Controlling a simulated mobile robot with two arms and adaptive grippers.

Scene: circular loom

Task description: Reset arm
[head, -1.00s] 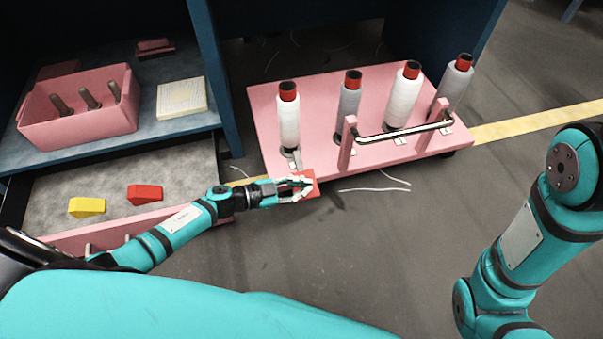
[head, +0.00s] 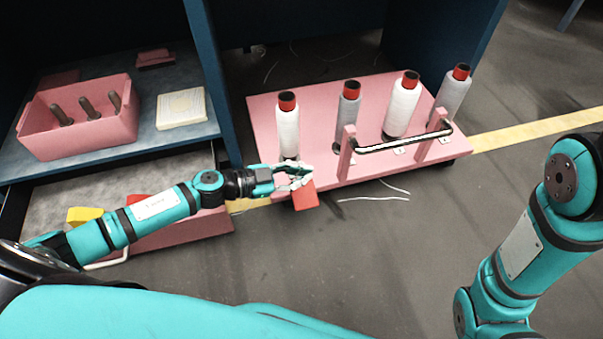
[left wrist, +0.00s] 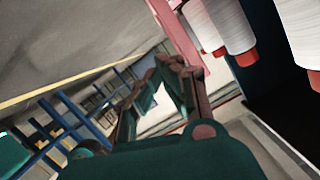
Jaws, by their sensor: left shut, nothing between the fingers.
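My left arm reaches across the open drawer, and its gripper (head: 306,177) is at the front left edge of the pink spool cart (head: 365,168). Its fingers are shut with nothing seen between them. A red block (head: 306,199) shows just below the fingertips; I cannot tell whether they touch it. In the left wrist view the fingers (left wrist: 170,62) come together, with the cart's pink edge beside them. The right arm (head: 520,240) shows bent at the right; its gripper is out of view.
Several spools (head: 402,105) stand on the cart behind a bar handle (head: 405,139). A yellow block (head: 84,215) and another red block lie in the drawer, partly hidden by my arm. A pink box (head: 75,130) is on the shelf.

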